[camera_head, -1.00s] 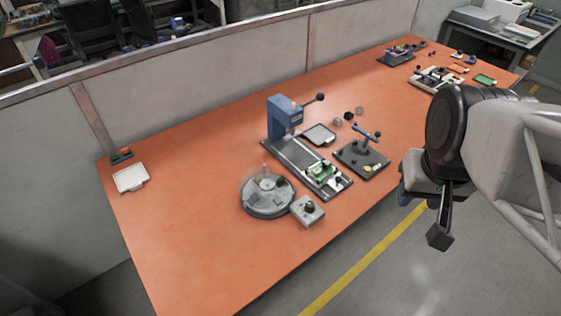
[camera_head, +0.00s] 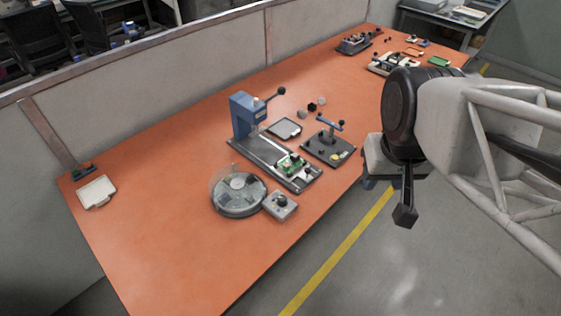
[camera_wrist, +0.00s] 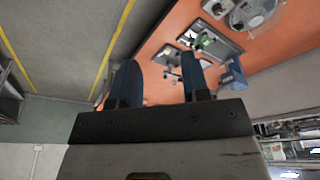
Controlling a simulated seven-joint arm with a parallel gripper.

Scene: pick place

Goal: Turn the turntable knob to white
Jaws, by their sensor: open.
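The turntable (camera_head: 239,208) is a round grey disc with a clear upright guard, near the front edge of the orange table. Its grey control box (camera_head: 279,208) with a dark knob (camera_head: 281,200) stands against its right side. Which mark the knob points at is too small to tell. In the wrist view the turntable (camera_wrist: 258,12) is at the top right. My gripper (camera_wrist: 161,75) is open and empty, its two blue fingers apart. In the head view my gripper (camera_head: 404,200) hangs beyond the table's front edge, to the right of the control box and away from it.
A blue press (camera_head: 244,116) on a dark base with a green board stands behind the turntable. A dark fixture (camera_head: 328,148) with a blue handle is to its right. A white tray (camera_head: 97,192) lies at far left. The front left of the orange table (camera_head: 160,240) is clear.

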